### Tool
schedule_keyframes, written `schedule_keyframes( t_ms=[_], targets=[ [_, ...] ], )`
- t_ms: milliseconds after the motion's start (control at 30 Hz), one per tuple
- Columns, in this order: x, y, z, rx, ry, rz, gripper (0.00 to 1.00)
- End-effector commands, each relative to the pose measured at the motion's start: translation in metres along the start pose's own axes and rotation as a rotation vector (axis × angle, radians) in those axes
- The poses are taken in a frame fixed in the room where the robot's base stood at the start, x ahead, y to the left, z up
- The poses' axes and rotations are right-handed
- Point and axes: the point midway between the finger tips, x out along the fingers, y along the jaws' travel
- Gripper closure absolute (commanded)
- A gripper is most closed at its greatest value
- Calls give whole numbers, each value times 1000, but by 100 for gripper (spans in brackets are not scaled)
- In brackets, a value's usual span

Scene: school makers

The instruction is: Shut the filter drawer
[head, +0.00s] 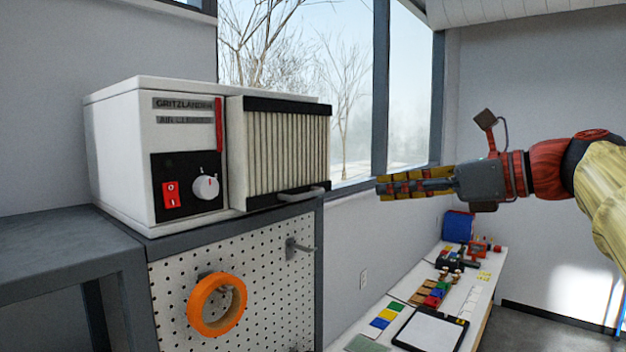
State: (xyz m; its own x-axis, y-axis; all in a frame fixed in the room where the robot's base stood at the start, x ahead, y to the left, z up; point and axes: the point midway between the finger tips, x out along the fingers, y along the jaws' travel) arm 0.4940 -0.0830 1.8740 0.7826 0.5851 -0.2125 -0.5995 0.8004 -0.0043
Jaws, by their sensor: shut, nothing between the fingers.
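The filter drawer (287,152) is a pleated cream filter panel with black top and bottom bars and a grey handle (303,193) low on its front. It stands out from the front of the white air cleaner box (118,160), so it is open. My gripper (378,186) comes in from the right with its fingers pointing left. It is shut and empty. Its tips are a short way right of the drawer in the picture, near handle height. I see no contact; the depth gap is hard to tell.
The box sits on a grey cabinet top with a pegboard (255,260) below, holding an orange tape roll (217,304) and a protruding peg (299,247). A low white bench (478,308) with several small items runs below my arm. A window is behind.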

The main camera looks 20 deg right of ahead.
Motion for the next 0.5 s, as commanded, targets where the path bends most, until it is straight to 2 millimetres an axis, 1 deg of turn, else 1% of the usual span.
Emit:
schedule_keyframes(
  t_ms=[67,167,267,500],
  targets=[
    [3,0,3,8,-5,2,100],
    [13,0,2,8,-5,4,100],
    [28,1,2,7,-5,6,100],
    [71,1,3,7,-3,6,100]
  ],
)
